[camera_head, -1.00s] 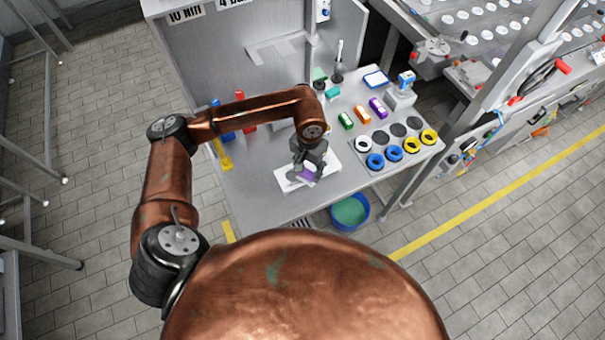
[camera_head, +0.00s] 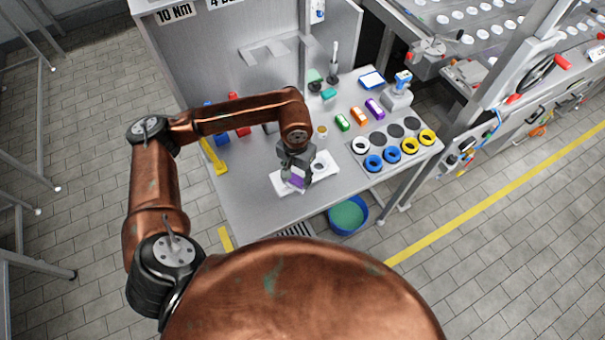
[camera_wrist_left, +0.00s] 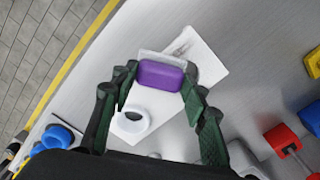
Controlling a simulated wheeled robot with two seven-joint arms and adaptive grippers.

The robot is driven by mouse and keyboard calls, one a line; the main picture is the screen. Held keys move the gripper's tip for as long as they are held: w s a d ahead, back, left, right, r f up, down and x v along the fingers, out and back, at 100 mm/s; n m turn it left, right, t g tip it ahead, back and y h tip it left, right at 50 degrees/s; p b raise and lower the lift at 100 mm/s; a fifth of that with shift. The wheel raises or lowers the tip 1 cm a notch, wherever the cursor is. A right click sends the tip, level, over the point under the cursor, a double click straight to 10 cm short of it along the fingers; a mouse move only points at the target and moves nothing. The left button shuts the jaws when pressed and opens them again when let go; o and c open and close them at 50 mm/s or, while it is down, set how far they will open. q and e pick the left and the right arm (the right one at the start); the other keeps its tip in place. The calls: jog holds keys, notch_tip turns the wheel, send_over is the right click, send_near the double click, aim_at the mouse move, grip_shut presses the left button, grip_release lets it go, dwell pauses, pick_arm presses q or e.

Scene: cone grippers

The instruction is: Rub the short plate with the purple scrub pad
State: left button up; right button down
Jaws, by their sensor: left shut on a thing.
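The purple scrub pad (camera_head: 297,181) is held between the fingers of my left gripper (camera_head: 292,177), low over the left part of a white plate (camera_head: 325,163). In the left wrist view the pad (camera_wrist_left: 160,75) has a pale layer on its far side, and the dark green fingers (camera_wrist_left: 160,78) close on its ends. The white plate (camera_wrist_left: 208,62) shows a grey smear beyond the pad and a white ring (camera_wrist_left: 131,122) on the near side. I cannot tell whether pad and plate touch. My right gripper is out of view.
Green, orange and purple blocks (camera_head: 359,116) lie behind the plate, with a tray of rings (camera_head: 393,154) at right. A yellow tool (camera_head: 214,158) and red and blue items stand left. A blue tub (camera_head: 347,215) is below the table's front edge.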

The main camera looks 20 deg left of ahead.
aim_at(289, 189)
pick_arm(q)
jog(key=shift+s+a, duration=0.1)
jog(key=shift+a, duration=0.05)
jog(key=shift+s+a+f+b, duration=0.15)
jog(key=shift+s+a+b, duration=0.5)
jog(key=shift+s+a, duration=0.3)
jog(key=shift+s+a+b, duration=0.3)
jog(key=shift+s+a, duration=0.3)
jog(key=shift+s, duration=0.2)
jog(key=shift+s+a+b, duration=0.3)
jog(key=shift+s+a, duration=0.25)
jog(key=shift+s, duration=0.25)
jog(key=shift+r, duration=0.2)
notch_tip(289, 189, up, 6)
jog(key=p, duration=0.2)
jog(key=shift+w, duration=0.1)
jog(key=shift+r+p, duration=0.75)
jog(key=shift+r, duration=0.75)
